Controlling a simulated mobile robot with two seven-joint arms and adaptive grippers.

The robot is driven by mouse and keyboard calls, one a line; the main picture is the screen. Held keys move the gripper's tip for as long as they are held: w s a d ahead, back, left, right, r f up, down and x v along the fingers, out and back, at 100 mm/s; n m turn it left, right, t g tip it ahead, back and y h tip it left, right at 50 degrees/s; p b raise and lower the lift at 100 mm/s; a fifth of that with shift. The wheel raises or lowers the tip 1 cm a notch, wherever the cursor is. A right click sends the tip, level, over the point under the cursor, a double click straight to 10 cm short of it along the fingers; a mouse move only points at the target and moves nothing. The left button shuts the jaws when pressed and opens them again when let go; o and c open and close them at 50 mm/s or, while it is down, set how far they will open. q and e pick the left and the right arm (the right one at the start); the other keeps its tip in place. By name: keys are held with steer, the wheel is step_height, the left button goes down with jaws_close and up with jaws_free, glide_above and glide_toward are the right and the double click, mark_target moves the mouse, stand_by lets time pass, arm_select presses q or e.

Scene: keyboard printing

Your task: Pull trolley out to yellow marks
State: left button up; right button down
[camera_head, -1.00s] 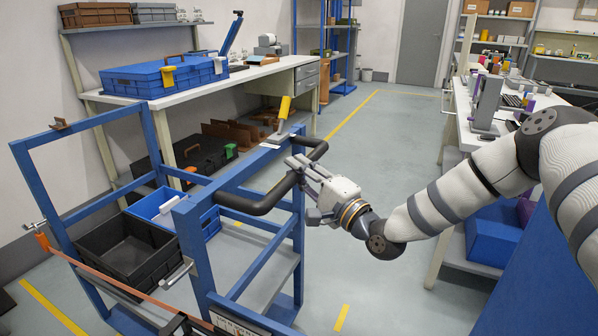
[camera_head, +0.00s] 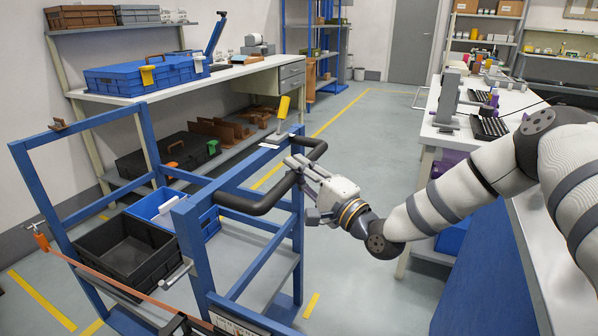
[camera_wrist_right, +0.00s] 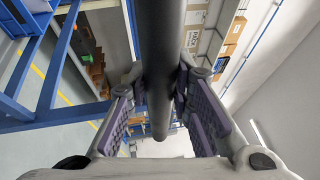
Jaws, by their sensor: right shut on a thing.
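The blue trolley (camera_head: 190,248) stands at the left front of the head view, with a black push handle (camera_head: 262,204) on its near side. My right gripper (camera_head: 300,174) is shut on the handle. In the right wrist view the handle bar (camera_wrist_right: 160,75) runs between the two purple-padded fingers (camera_wrist_right: 160,110). Yellow floor marks show at the trolley's left (camera_head: 42,300) and to its right (camera_head: 311,306); another short piece (camera_head: 93,327) shows at its lower left. My left gripper is not in view.
The trolley carries a black crate (camera_head: 128,248) and a blue crate (camera_head: 172,214). A workbench (camera_head: 200,84) with a blue toolbox (camera_head: 140,76) stands behind it. A table with keyboards (camera_head: 488,126) is at the right. Open floor (camera_head: 350,150) lies between.

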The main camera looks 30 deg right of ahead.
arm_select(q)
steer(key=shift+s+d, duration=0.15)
arm_select(e)
steer(key=shift+s+d+f, duration=0.1)
steer(key=c, duration=1.8)
jaws_free()
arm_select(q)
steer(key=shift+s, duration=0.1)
arm_select(e)
steer(key=o, duration=0.4)
steer(key=shift+s+d, duration=0.15)
steer(key=shift+s, duration=0.05)
steer(key=v, duration=1.2)
